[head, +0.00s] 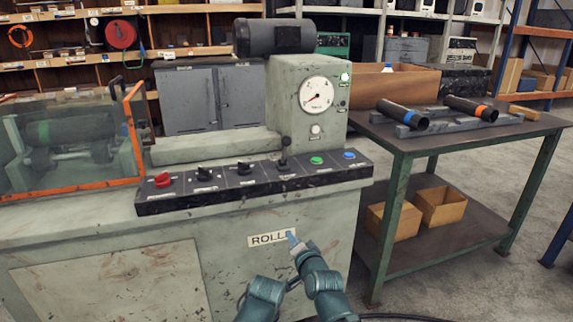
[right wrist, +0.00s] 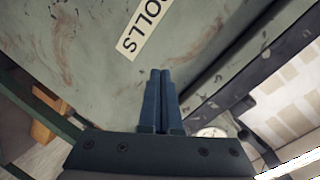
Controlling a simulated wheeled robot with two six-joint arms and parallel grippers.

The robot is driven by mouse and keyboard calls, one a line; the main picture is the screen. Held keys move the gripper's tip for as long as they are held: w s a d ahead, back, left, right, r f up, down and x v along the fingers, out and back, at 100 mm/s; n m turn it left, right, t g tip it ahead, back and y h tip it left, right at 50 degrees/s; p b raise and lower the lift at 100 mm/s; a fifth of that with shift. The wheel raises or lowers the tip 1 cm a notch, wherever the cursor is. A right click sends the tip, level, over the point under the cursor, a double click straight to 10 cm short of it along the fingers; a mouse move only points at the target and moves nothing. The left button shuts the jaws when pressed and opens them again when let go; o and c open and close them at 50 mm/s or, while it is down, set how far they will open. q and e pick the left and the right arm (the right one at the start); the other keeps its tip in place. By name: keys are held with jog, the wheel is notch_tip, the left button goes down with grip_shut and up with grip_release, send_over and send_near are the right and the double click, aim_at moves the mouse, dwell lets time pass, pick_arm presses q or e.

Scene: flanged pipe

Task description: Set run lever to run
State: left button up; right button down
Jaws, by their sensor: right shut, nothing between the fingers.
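The run lever (head: 284,150) is a black-knobbed stick standing upright on the black control panel (head: 250,182) of the green-grey machine. A red knob (head: 163,180), black selector knobs, a green button (head: 316,160) and a blue button (head: 349,155) share the panel. My right gripper (head: 292,238) is below the panel, in front of the ROLLS label, apart from the lever. In the right wrist view its blue fingers (right wrist: 160,100) are together with nothing between them. My left gripper is not in view.
An orange-framed guard (head: 133,130) stands at the left of the machine. A green-legged table (head: 400,165) with dark pipes (head: 402,115) stands at the right, with boxes on its lower shelf. The space above the panel front is clear.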

notch_tip(320, 180, up, 14)
jog(key=s+m+t+h, duration=0.2)
jog(key=m+t, duration=0.6)
jog(key=m, duration=0.1)
jog(key=shift+s+a+r+m, duration=0.15)
jog(key=shift+s+m, duration=0.05)
jog(key=shift+m, duration=0.1)
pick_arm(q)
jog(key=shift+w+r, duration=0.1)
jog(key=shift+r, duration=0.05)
pick_arm(e)
jog(key=shift+w+r, duration=0.1)
